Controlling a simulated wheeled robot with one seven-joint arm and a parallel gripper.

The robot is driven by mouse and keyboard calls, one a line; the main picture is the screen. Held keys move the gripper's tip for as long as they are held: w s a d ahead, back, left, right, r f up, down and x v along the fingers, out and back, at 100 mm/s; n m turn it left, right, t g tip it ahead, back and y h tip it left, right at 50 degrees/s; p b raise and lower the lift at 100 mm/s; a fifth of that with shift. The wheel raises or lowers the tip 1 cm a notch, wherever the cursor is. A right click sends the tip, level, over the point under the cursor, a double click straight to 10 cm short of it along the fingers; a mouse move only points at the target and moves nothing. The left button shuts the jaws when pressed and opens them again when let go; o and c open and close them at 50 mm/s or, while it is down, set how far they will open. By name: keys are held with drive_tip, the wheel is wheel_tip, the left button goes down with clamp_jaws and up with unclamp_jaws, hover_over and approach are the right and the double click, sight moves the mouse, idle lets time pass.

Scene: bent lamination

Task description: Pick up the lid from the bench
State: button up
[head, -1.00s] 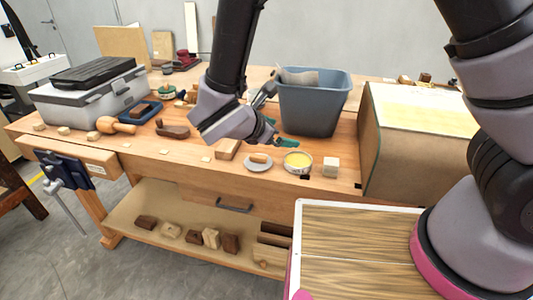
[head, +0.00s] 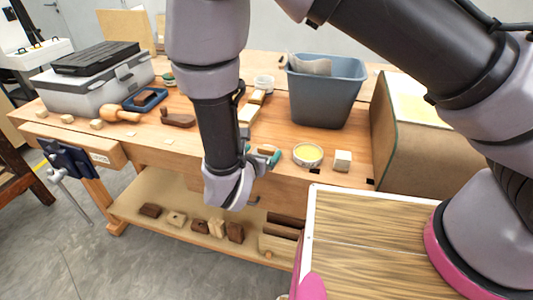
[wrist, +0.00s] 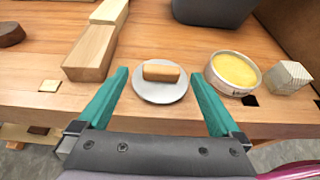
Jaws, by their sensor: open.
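The lid (wrist: 160,93) is a pale grey disc with a tan wooden block-shaped handle across its top. It lies flat on the wooden bench near the front edge. In the wrist view my gripper (wrist: 160,72) is open, with one teal finger to the left of the lid and one to the right. The lid sits between the fingers with nothing gripped. In the head view my gripper (head: 264,155) hangs low at the bench front, and my arm and fingers mostly hide the lid.
A round tin with yellow contents (wrist: 235,72) stands close right of the lid, beside a pale wooden cube (wrist: 287,77). A wooden block (wrist: 90,53) lies to the left. A blue-grey bin (head: 325,92) stands behind. A large box (head: 425,135) is at right.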

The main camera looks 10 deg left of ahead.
sight(266, 148)
drive_tip(key=x, duration=0.4)
drive_tip(key=shift+w+d, duration=0.15)
drive_tip(key=shift+w, duration=0.1)
drive_tip(key=c, duration=1.4)
drive_tip(key=shift+o, duration=0.2)
